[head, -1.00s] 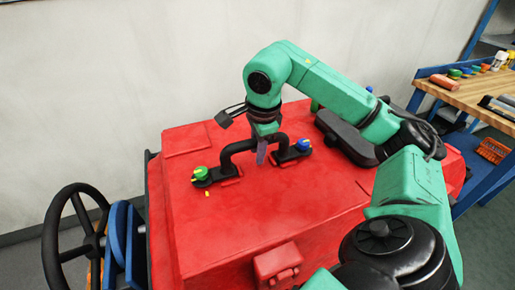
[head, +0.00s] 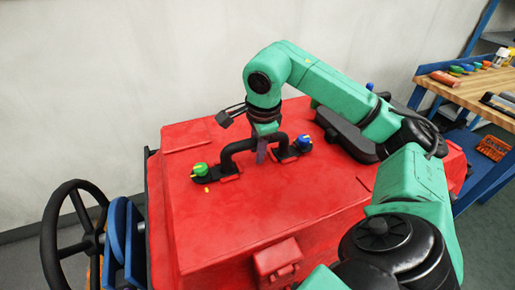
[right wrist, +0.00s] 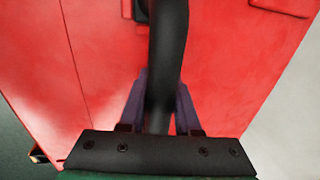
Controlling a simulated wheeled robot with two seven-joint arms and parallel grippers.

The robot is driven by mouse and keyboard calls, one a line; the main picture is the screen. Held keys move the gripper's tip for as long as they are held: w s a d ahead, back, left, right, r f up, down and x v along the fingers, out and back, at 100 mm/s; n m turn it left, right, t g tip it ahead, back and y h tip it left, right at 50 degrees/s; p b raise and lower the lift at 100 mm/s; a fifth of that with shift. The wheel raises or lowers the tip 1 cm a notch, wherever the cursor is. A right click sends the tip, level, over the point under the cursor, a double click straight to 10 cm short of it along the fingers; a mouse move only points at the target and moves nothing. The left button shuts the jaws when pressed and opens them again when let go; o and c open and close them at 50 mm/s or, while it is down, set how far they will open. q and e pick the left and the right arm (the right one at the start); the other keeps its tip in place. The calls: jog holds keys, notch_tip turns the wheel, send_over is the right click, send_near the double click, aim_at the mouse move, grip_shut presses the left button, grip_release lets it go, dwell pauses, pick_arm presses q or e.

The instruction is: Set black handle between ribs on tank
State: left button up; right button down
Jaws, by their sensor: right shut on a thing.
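The black handle (head: 228,150) is a U-shaped bar with flat feet. It stands upright on the lid of the red tank (head: 200,235). A green knob (head: 200,169) is at its left foot and a blue knob (head: 305,142) at its right foot. Small red ribs (head: 230,177) show beside the feet; whether the feet sit fully between them I cannot tell. My right gripper (head: 261,154) is shut on the handle's bar from above. In the right wrist view, the bar (right wrist: 168,50) passes between its purple fingers. My left gripper is out of view.
A black steering wheel (head: 70,235) is at the left of the tank. A red latch (head: 278,262) is on the front. A wooden bench (head: 465,95) with tools stands at the right. The lid's front is clear.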

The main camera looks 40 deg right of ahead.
jog(key=shift+r, duration=0.15)
dwell(0.3)
jog(key=shift+c, duration=0.3)
grip_release()
jog(key=shift+p, duration=0.3)
jog(key=shift+s+a+r+p, duration=0.1)
jog(key=shift+s+r+p, duration=0.15)
jog(key=shift+r+p, duration=0.75)
jog(key=shift+s+a+r+p, duration=0.1)
jog(key=shift+s+r+p, duration=0.1)
jog(key=shift+r+p, duration=0.8)
jog(key=shift+r, duration=0.25)
notch_tip(320, 180, up, 5)
jog(key=p, duration=0.4)
jog(key=shift+p, duration=0.4)
